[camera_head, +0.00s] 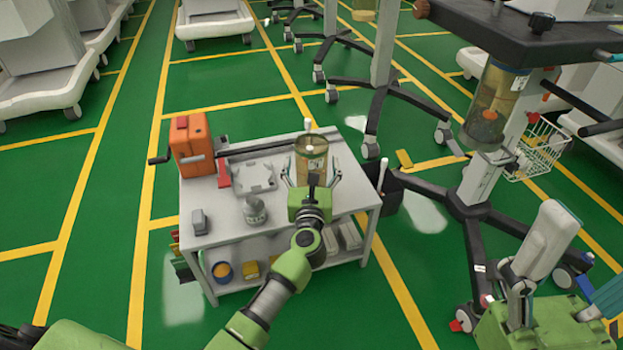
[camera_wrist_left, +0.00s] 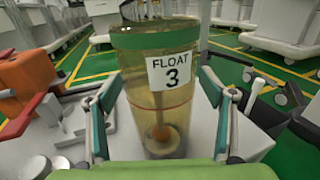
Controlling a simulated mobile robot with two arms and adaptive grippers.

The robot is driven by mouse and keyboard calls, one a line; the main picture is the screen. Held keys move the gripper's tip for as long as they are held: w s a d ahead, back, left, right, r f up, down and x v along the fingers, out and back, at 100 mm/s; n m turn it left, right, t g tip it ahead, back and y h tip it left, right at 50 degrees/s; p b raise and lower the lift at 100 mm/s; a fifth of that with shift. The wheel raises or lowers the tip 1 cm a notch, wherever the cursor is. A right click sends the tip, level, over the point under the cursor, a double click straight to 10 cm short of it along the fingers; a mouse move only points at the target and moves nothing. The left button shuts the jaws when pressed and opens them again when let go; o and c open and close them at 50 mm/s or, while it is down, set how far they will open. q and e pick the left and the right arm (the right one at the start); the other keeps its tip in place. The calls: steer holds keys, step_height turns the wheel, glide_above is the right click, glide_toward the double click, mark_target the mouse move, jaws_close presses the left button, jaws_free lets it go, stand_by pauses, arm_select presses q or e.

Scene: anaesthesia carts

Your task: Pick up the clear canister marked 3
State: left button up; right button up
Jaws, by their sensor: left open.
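The clear canister (camera_head: 311,150) stands upright on the cart's top near its back right, with a green band around its top. In the left wrist view the canister (camera_wrist_left: 160,95) carries a white label reading FLOAT 3 and holds yellowish liquid and a float on a stem. My left gripper (camera_head: 311,180) is open, with one finger on each side of the canister's lower part. The wrist view shows the left gripper (camera_wrist_left: 160,125) straddling it; contact is unclear. My right gripper (camera_head: 560,290) is low at the right, away from the cart; its fingers are partly hidden.
The grey cart (camera_head: 225,228) also holds an orange box (camera_head: 191,145) with a crank, a grey tray (camera_head: 254,177) and a small jar (camera_head: 255,210). Another canister (camera_head: 492,105) hangs on a wheeled stand at right, beside a wire basket (camera_head: 540,148).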

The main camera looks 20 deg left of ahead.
arm_select(q)
steer(key=c, duration=1.4)
steer(key=shift+r, duration=0.1)
steer(key=shift+c, duration=0.2)
